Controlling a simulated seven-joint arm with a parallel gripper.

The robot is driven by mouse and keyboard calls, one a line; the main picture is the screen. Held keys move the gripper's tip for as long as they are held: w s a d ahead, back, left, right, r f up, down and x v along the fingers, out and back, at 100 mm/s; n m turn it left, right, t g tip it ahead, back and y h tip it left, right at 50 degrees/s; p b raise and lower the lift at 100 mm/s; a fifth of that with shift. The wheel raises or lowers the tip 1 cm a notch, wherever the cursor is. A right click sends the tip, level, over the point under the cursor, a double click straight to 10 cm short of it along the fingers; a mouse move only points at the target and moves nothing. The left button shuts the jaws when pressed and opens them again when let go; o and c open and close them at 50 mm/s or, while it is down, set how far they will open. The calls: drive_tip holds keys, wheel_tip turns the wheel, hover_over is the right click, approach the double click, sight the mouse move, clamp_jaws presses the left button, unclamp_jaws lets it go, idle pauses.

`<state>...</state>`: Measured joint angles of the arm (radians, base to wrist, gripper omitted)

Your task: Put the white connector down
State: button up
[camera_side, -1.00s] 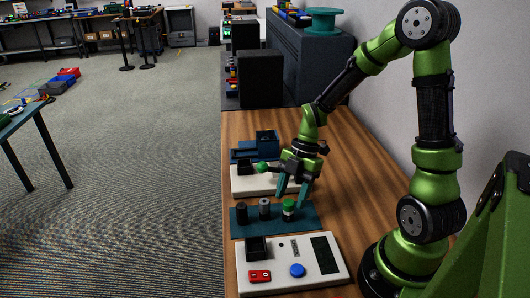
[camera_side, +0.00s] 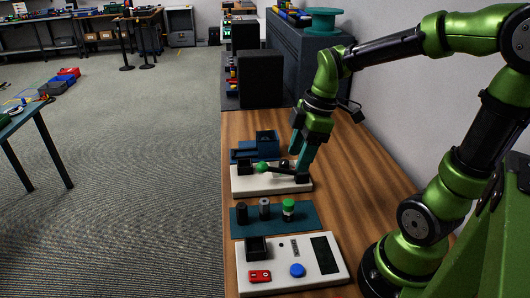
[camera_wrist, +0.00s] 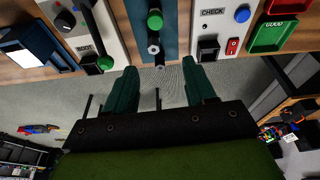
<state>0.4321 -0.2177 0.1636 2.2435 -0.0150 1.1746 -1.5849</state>
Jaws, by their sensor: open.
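No connector that is plainly white shows in either view. A teal mat (camera_side: 303,211) holds a black cylinder (camera_side: 242,213), a grey cylinder (camera_side: 264,208) and a green-topped cylinder (camera_side: 288,208) with a pale band, all standing upright. The wrist view shows the mat (camera_wrist: 171,14), the green top (camera_wrist: 155,20) and the grey cylinder (camera_wrist: 154,48) from above.
The far panel bears a black lever with a green ball (camera_side: 261,168). A near white panel (camera_side: 325,283) has a blue button (camera_side: 297,270), a red switch (camera_side: 260,276) and a black box (camera_side: 257,246). A blue box (camera_side: 266,142) stands behind. Bare wood lies to the right.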

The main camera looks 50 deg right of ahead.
drive_tip(key=s+a+r+m+t, duration=0.4)
drive_tip(key=a+r+m+t, duration=0.1)
drive_tip(key=m, duration=0.8)
drive_tip(key=shift+s+a+r+m, duration=0.25)
drive_tip(key=shift+a+r+m, duration=0.05)
drive_tip(key=shift+a, duration=0.15)
idle(0.3)
